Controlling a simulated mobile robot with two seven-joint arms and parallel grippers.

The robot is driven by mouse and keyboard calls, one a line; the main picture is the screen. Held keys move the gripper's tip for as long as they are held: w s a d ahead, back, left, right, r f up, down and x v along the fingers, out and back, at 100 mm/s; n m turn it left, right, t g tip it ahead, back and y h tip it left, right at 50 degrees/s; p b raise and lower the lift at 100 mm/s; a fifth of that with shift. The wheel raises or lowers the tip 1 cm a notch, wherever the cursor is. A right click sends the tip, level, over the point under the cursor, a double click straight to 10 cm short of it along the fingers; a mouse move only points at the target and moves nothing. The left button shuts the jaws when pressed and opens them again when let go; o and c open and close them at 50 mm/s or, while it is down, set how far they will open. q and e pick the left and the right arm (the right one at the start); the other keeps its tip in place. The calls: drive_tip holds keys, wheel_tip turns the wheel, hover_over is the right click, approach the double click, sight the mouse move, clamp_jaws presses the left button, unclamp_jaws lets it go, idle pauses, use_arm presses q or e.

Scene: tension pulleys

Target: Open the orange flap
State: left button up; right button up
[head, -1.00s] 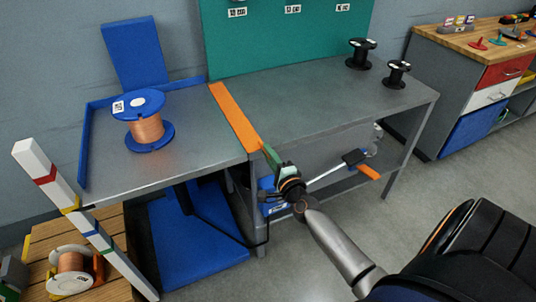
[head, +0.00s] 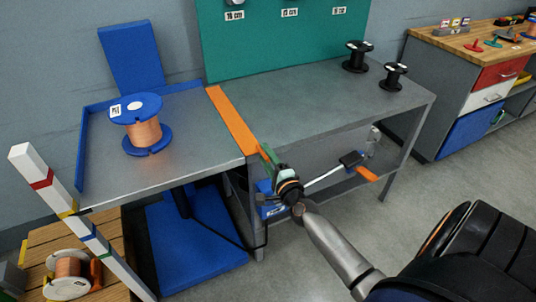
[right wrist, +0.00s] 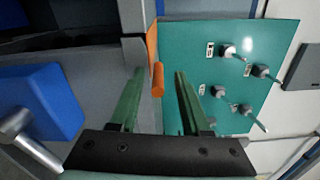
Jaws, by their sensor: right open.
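The orange flap (head: 231,119) is a long narrow strip along the seam between the left and right parts of the grey table, and it lies flat in the head view. In the right wrist view its orange end (right wrist: 157,80) shows between and beyond my finger tips. My right gripper (head: 266,152), with green fingers, is at the flap's near end by the table's front edge. It also shows in the right wrist view (right wrist: 159,74), open with a gap between the fingers. I cannot tell whether a finger touches the flap. My left gripper is out of view.
A copper wire spool (head: 143,132) with blue ends stands on the left table part. Two black spools (head: 395,76) stand on the right part. A green board (head: 285,40) rises behind. A striped post (head: 70,210) stands at the front left. The table top around the flap is clear.

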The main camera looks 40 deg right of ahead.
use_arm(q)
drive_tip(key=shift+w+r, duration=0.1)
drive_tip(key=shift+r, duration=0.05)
use_arm(e)
drive_tip(key=v, duration=1.2)
drive_tip(key=shift+s, duration=0.25)
drive_tip(key=s+a+f+n+g+y, duration=0.3)
drive_tip(key=s+a+f+n, duration=0.1)
drive_tip(key=a+n, duration=0.4)
drive_tip(key=s+a+f+n+g+y, duration=0.25)
drive_tip(key=a+f+n, duration=0.25)
drive_tip(key=a+n, duration=0.3)
drive_tip(key=s+a+f+n+g+y, duration=0.2)
drive_tip(key=s+a+f+n+g, duration=0.15)
drive_tip(key=a+n, duration=0.45)
use_arm(q)
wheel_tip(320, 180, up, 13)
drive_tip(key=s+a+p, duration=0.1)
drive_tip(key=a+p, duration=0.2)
drive_tip(key=p, duration=1.4)
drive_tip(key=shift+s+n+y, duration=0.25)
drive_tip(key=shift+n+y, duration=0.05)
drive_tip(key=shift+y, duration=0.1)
use_arm(e)
drive_tip(key=s+d+r+t, duration=0.1)
drive_tip(key=d+r, duration=0.3)
drive_tip(key=r, duration=0.8)
drive_tip(key=shift+s+d+h, duration=0.15)
drive_tip(key=shift+s+h, duration=0.2)
drive_tip(key=shift+s, duration=0.35)
